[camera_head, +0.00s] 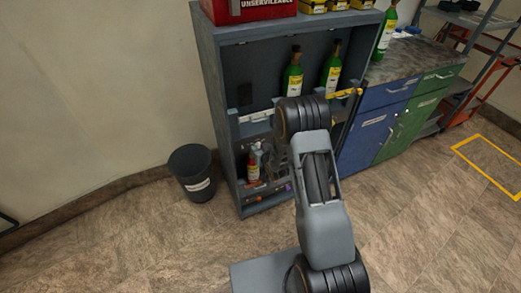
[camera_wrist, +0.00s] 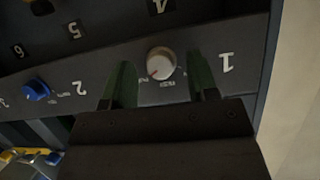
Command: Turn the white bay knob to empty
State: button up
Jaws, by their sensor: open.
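The white bay knob (camera_wrist: 161,63) is on a dark panel in the wrist view, beside an upside-down label 1. A small red mark shows on its lower left side. The small lettering around it is too blurred to read. My gripper (camera_wrist: 161,74) is open, with one green finger on each side of the knob and a gap on both sides. I cannot tell how deep the fingers reach around it. In the head view, my arm hides the knob and the gripper in front of the grey cabinet (camera_head: 212,85).
A blue knob (camera_wrist: 36,90) sits farther left on the panel, near label 2. Green bottles (camera_head: 292,75) stand on the cabinet's upper shelf. A fire extinguisher (camera_head: 253,166) is low inside. A black bin (camera_head: 192,173) stands left of the cabinet. Blue and green drawers (camera_head: 385,95) are to the right.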

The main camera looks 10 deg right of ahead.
jog(key=c, duration=0.9)
jog(key=shift+c, duration=0.2)
jog(key=shift+f+b, duration=0.15)
jog(key=shift+b, duration=0.45)
jog(key=shift+a+f+n+t+h+b, duration=0.1)
jog(key=shift+n+t+h+b, duration=0.95)
jog(key=shift+n+b, duration=2.35)
jog(key=shift+a+f+n+t+h+b, duration=0.15)
jog(key=shift+n+t+h+b, duration=0.85)
jog(key=shift+n+b, duration=2.45)
jog(key=shift+f+n+t+h+b, duration=0.1)
jog(key=shift+n+t+h+b, duration=0.9)
jog(key=shift+n+b, duration=2.4)
jog(key=shift+t+y+b, duration=0.35)
jog(key=shift+b, duration=0.2)
